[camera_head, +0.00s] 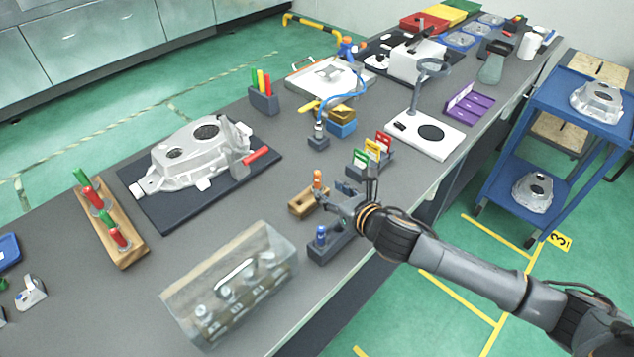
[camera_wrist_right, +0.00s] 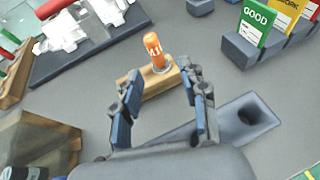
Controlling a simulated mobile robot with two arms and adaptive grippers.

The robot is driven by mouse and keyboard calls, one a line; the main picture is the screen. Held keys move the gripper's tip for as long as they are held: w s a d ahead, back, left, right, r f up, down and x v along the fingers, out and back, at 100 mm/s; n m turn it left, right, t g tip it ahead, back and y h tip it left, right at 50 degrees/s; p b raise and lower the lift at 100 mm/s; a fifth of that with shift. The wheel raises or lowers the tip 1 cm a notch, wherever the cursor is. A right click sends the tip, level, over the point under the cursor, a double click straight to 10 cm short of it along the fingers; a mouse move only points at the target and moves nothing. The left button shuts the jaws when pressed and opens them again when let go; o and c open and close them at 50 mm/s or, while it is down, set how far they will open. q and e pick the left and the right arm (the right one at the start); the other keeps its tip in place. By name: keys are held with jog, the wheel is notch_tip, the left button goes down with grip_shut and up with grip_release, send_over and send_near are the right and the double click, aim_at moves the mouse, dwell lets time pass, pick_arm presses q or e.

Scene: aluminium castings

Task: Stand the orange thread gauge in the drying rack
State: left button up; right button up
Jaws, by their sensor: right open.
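The orange thread gauge (camera_head: 317,179) stands upright in a small wooden block (camera_head: 300,205). The wrist view shows the gauge (camera_wrist_right: 154,49) with white marking, beyond my fingertips. My right gripper (camera_head: 338,196) is open and empty, just to the right of the gauge and apart from it. In the wrist view its fingers (camera_wrist_right: 162,80) are spread, with the wooden block ahead between them. My left gripper is out of view.
A clear cover box (camera_head: 230,285) stands left of the grey holder. Green, yellow and red cards (camera_head: 372,150) stand in a holder behind the gripper. A casting (camera_head: 195,155) lies on a dark mat. Bare grey table lies between the mat and the wooden block.

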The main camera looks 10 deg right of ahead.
aim_at(319, 184)
jog(key=shift+w+a+f, duration=0.2)
jog(key=shift+w, duration=0.3)
jog(key=shift+w+f, duration=0.1)
jog(key=shift+w, duration=0.05)
jog(key=shift+w+a+p, duration=0.35)
jog(key=shift+w, duration=0.45)
jog(key=shift+x, duration=1.25)
jog(key=shift+w+a+f, duration=0.2)
jog(key=shift+w+f, duration=0.15)
jog(key=shift+w, duration=0.05)
jog(key=shift+s, duration=0.1)
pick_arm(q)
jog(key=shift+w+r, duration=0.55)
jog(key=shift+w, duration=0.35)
pick_arm(e)
grip_shut()
